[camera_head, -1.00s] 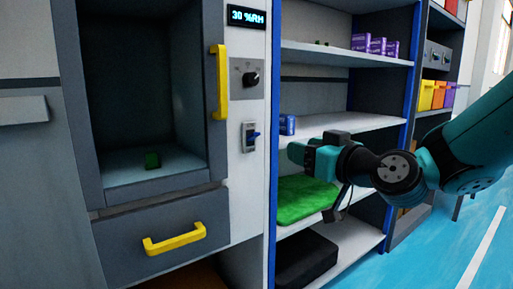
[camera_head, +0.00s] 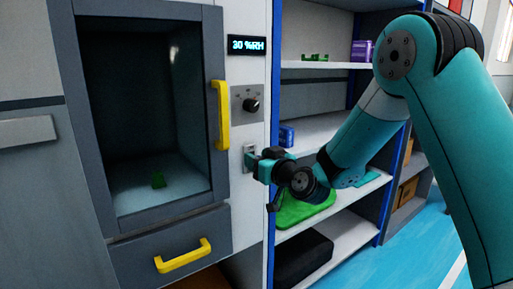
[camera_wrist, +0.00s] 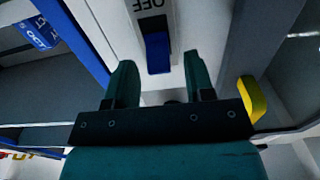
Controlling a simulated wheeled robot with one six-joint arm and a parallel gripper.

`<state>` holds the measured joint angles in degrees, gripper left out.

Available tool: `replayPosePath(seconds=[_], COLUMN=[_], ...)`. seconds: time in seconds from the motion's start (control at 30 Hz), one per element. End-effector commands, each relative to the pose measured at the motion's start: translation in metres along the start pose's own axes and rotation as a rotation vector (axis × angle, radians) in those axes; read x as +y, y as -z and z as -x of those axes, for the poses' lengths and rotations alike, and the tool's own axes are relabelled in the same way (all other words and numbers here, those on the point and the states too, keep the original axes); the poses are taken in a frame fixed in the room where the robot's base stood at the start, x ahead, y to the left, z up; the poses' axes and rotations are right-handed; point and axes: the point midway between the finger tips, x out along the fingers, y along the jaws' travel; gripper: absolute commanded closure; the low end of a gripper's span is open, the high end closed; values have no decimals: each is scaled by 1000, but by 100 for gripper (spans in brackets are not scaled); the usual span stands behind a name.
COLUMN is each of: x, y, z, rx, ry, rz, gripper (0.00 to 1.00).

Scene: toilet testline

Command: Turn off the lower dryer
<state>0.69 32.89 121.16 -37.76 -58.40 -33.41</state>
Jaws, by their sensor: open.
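The dryer (camera_head: 222,170) is a grey cabinet with a dark window, a yellow door handle (camera_head: 221,115) and a small green item behind the glass. On its white side panel sit a black knob (camera_head: 251,104) and, below it, a switch (camera_head: 249,150), partly hidden by my gripper. In the wrist view the switch has a blue lever (camera_wrist: 157,52) beside an "OFF" label (camera_wrist: 150,5). My gripper (camera_wrist: 155,75) is open and empty, its two teal fingers on either side of the lever's line, with the lever just beyond the fingertips. Contact cannot be told.
A display (camera_head: 248,45) reads 30 %RH. A drawer with a yellow handle (camera_head: 183,256) is below the window. Shelves with a blue post (camera_head: 274,60) stand close on the right, holding a blue box (camera_head: 286,136), a green cloth (camera_head: 302,210) and a black case (camera_head: 304,257).

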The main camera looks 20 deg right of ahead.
Motion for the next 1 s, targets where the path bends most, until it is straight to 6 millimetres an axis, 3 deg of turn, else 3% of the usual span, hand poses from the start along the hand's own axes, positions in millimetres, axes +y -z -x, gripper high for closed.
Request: replayPosePath(seconds=[0.13,0.43,0.6,0.67,1.0], x=[0,0,0,0,0], y=[1,0,0,0,-6], z=[-11,-13,-13,-13,-12], rx=[0,0,0,0,27], ry=[0,-1,-1,-1,0], rz=[0,0,0,0,0], gripper=[51,51,90,100,100])
